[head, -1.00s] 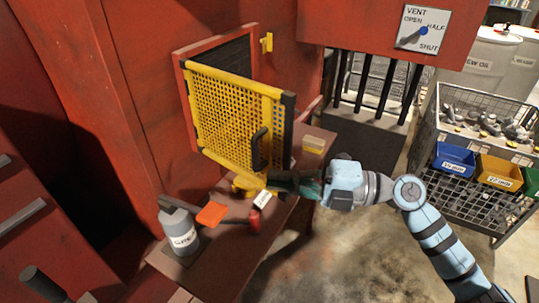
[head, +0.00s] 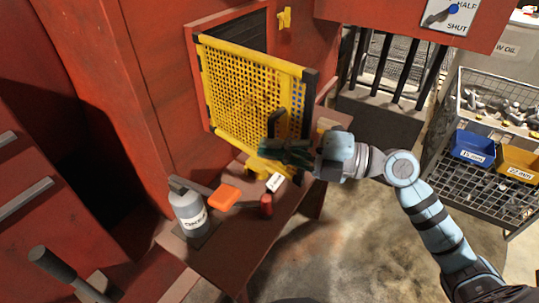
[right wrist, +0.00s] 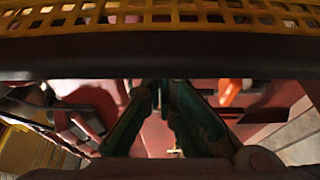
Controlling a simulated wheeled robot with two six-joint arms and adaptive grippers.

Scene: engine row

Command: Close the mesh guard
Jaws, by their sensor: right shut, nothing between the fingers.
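The yellow mesh guard (head: 250,85) stands open, swung out from the dark opening (head: 245,35) in the red housing. Its hinge side is at the left, and its free right edge has a dark bar. A dark handle (head: 278,122) is on the mesh near that edge. My right gripper (head: 264,152), with green fingers, is shut and empty in front of the guard's lower right part, overlapping the handle's lower end. I cannot tell whether it touches. In the right wrist view, the fingers (right wrist: 165,92) lie below the guard's dark edge bar (right wrist: 160,57). My left gripper is not in view.
Below the guard, a brown bench (head: 235,255) holds a grey bottle (head: 188,210), an orange block (head: 225,197) and a red can (head: 266,205). A yellow catch (head: 284,19) is on the housing. A wire cage with bins (head: 472,147) stands at right.

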